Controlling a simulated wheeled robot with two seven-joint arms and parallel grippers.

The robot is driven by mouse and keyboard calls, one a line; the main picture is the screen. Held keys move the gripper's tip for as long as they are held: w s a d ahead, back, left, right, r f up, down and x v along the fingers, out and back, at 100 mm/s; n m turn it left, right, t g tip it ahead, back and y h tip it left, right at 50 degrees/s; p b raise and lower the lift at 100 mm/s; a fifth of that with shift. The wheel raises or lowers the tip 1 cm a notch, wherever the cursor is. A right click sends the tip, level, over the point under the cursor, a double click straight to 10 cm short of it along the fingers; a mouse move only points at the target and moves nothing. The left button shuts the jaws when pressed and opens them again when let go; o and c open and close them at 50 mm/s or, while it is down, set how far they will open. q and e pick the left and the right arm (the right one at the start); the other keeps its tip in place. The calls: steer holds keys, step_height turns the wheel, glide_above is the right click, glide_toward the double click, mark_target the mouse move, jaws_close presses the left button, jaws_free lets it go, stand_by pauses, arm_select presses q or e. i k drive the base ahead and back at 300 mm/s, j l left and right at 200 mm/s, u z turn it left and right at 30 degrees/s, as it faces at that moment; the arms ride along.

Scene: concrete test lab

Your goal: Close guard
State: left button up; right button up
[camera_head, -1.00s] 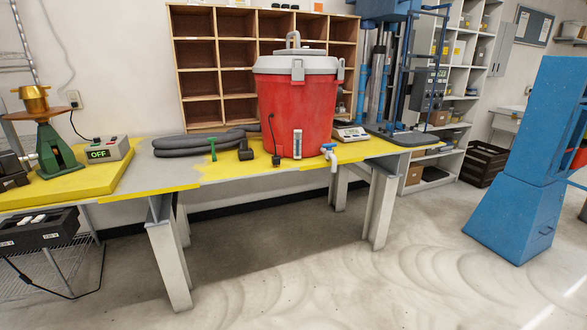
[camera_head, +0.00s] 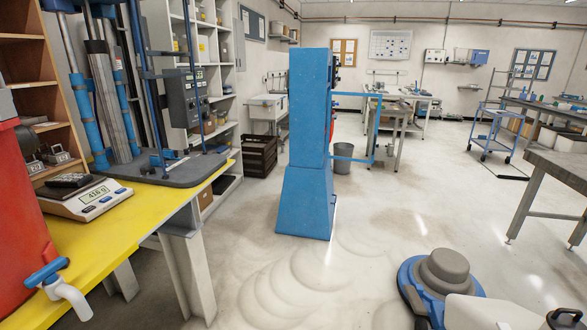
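No part is clearly marked as the guard. A tall blue machine (camera_head: 309,140) stands on the floor in the middle, seen from its side. A thin blue rectangular frame (camera_head: 362,93) sticks out from its right side, like an open guard. The machine's front is mostly hidden. A testing press (camera_head: 110,95) stands on the yellow-edged table at left, with a blue tubular frame (camera_head: 146,85) at its right side; I cannot tell if that is a guard. Neither of my grippers is in view.
The table (camera_head: 105,238) holds a red cooler (camera_head: 20,230) with a tap and a scale (camera_head: 85,198). A blue-and-grey floor machine (camera_head: 442,278) is at the lower right. A blue cart (camera_head: 492,130) and a grey table (camera_head: 556,172) are at right. Open floor lies between.

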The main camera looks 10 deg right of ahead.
mark_target(343, 93)
steer(key=i+l+z, duration=0.25)
steer(key=i+z, duration=0.15)
steer(key=i, duration=0.4)
steer(key=i+z, duration=0.4)
steer(key=i, duration=0.4)
steer(key=i+j, duration=0.25)
steer(key=i, duration=0.15)
steer(key=i+j, duration=0.2)
steer(key=i, duration=0.2)
steer(key=i+j, duration=0.25)
steer(key=i, duration=0.2)
steer(key=i+j, duration=0.2)
steer(key=i, duration=0.2)
